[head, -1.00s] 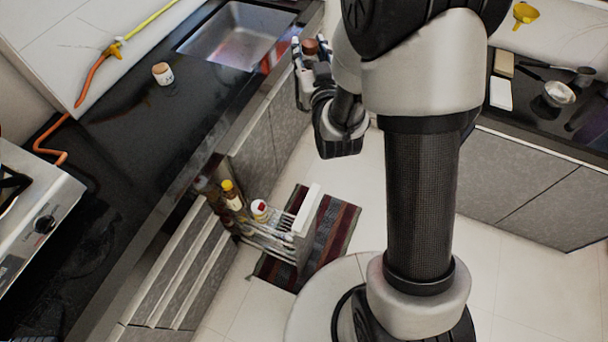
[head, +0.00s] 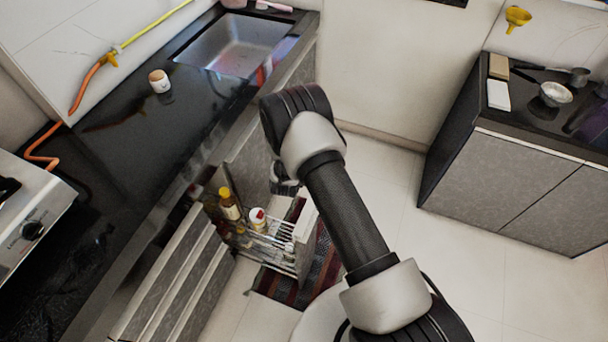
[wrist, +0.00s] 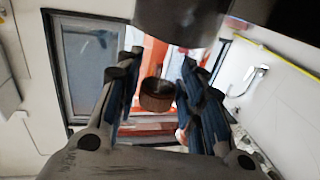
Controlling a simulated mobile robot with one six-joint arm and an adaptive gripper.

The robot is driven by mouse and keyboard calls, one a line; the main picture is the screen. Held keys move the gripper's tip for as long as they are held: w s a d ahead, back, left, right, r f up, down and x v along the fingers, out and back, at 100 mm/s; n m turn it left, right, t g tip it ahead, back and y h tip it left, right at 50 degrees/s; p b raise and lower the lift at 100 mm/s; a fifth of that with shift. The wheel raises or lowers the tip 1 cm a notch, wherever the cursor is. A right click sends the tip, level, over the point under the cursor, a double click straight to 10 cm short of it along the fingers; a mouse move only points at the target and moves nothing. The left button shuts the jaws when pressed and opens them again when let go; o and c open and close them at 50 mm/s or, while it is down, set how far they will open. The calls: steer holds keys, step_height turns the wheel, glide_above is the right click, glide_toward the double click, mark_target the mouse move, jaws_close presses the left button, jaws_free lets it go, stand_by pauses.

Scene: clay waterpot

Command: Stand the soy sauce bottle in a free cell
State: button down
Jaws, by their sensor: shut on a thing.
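In the wrist view my gripper (wrist: 158,78) has its two dark fingers closed in on a thing with a round brown cap (wrist: 157,95), which I take to be the soy sauce bottle; its body is mostly hidden. In the head view my arm hides most of the gripper, and only a small part shows beside the pull-out rack; the held bottle cannot be seen there. The rack (head: 283,253) is a wire one with a pale front panel, standing out of the cabinet. Its cells are too small to make out clearly.
In the rack stand a yellow-capped bottle (head: 229,205) and a white jar with a red lid (head: 258,218). A striped mat (head: 327,262) lies under it. The dark counter (head: 120,150) with a small jar (head: 159,81) and the sink (head: 237,45) is at left. Floor is clear at right.

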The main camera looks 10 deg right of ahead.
steer(key=f, duration=0.4)
steer(key=s+f+m+h+b, duration=0.1)
steer(key=f, duration=0.3)
steer(key=s+f+g+h, duration=0.1)
steer(key=f, duration=0.3)
steer(key=shift+a+b, duration=0.25)
steer(key=shift+b, duration=0.15)
steer(key=s+f+m+g+h+b, duration=0.15)
steer(key=s+f, duration=0.25)
steer(key=f, duration=0.5)
steer(key=shift+d+f+v, duration=0.25)
steer(key=shift+f+v, duration=0.15)
steer(key=shift+v, duration=8.1)
step_height(320, 180, down, 6)
steer(key=shift+s+f+t, duration=0.1)
steer(key=shift+s+t, duration=0.05)
steer(key=shift+t, duration=0.1)
steer(key=c, duration=1)
jaws_free()
steer(key=shift+f, duration=0.1)
steer(key=shift+s, duration=0.1)
